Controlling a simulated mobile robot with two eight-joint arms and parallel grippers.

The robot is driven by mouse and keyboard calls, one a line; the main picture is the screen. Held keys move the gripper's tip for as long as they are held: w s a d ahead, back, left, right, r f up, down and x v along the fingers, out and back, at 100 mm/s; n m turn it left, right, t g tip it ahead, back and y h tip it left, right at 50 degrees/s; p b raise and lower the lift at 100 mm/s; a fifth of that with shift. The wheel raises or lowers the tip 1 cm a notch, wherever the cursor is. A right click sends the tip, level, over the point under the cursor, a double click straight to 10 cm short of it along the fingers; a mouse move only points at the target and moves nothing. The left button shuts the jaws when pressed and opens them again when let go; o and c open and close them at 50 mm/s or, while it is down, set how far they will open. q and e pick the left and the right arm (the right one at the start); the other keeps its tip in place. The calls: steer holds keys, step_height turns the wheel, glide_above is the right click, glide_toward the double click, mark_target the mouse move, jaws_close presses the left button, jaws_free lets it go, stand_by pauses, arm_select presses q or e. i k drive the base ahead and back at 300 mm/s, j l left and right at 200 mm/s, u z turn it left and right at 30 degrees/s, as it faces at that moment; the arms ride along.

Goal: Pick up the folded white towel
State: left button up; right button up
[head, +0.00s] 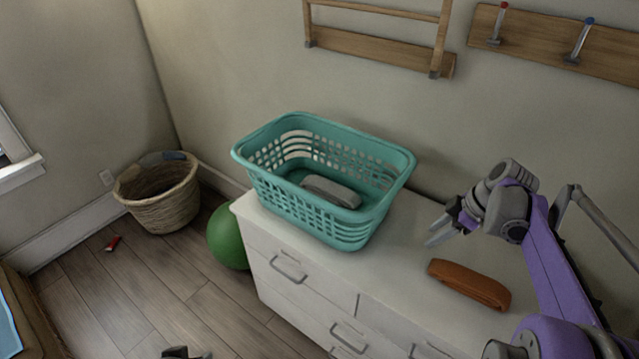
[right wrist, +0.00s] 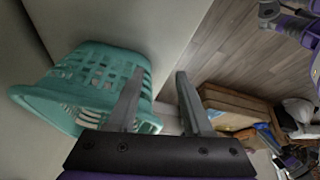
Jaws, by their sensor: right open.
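A folded whitish-grey towel (head: 330,191) lies on the floor of a teal laundry basket (head: 258,160), which stands upright on a white dresser (head: 405,250). My right gripper (head: 436,232) is open and empty above the dresser, to the right of the basket and outside it. In the right wrist view, its two fingers (right wrist: 159,72) are spread apart, with the basket (right wrist: 85,85) beyond the left finger. The towel cannot be made out there. A small dark part at the bottom edge of the head view may be my left gripper (head: 186,352); its jaws are unclear.
A brown case (head: 470,285) lies on the dresser in front of my right gripper. A wicker basket (head: 160,205) and a green ball (head: 228,237) are on the floor at left. A hook rail (head: 540,38) and a wooden rack (head: 380,47) hang on the wall.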

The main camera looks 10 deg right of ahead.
mark_target(337, 194)
steer(key=i+j, duration=0.6)
steer(key=i, duration=0.25)
steer(key=i+j+z, duration=0.15)
steer(key=i, duration=0.25)
steer(key=i+j+z, duration=0.15)
steer(key=i+j, duration=0.1)
steer(key=i, duration=0.1)
